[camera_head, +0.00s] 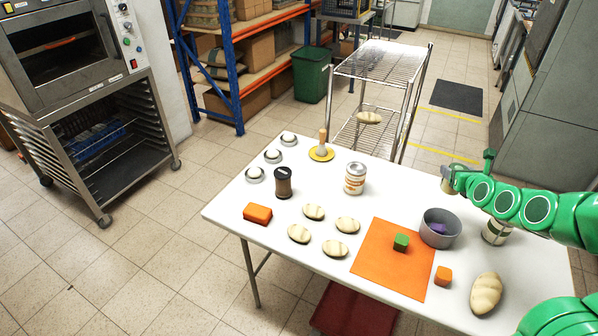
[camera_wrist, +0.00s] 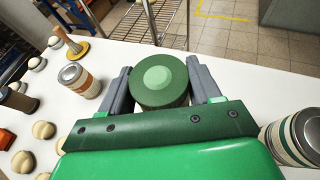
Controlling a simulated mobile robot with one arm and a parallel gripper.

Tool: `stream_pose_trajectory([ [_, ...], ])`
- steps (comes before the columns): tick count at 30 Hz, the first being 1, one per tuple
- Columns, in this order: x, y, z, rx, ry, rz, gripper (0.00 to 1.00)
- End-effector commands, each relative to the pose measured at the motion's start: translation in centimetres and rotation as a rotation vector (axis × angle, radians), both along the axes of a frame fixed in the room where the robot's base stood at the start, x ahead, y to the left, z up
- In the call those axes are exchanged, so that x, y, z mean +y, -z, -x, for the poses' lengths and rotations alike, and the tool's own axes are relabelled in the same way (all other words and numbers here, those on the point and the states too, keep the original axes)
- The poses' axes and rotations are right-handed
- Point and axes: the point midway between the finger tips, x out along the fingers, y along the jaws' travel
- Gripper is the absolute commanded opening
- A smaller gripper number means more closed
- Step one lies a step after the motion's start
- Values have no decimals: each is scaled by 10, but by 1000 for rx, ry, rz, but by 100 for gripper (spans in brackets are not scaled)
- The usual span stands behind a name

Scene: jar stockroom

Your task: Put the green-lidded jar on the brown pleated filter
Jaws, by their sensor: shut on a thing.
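The green-lidded jar (camera_wrist: 160,82) is between the two grey fingers of my gripper (camera_wrist: 163,90) in the wrist view, its round lid facing the camera. My gripper is shut on it. In the head view my gripper (camera_head: 457,177) is at the far right part of the white table, and only a small part of the jar shows there. I cannot make out a brown pleated filter in either view.
The white table (camera_head: 225,212) holds an orange-banded can (camera_head: 355,178), another can (camera_head: 495,232) beneath my arm, a grey bowl (camera_head: 440,228) with a purple thing, an orange mat (camera_head: 385,270), a dark-lidded jar (camera_head: 283,182) and several loaves. A wire rack (camera_head: 378,62) stands behind.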

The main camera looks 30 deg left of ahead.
Motion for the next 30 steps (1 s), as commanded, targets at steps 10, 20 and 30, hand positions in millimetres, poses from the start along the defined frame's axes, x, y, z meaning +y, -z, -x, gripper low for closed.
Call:
stream_pose_trajectory([
  [10,73,-42,-8,-4,-155,5,10],
  [20,126,-65,-2,-3,-278,7,10],
  [30,185,-84,14,-2,-416,7,11],
])
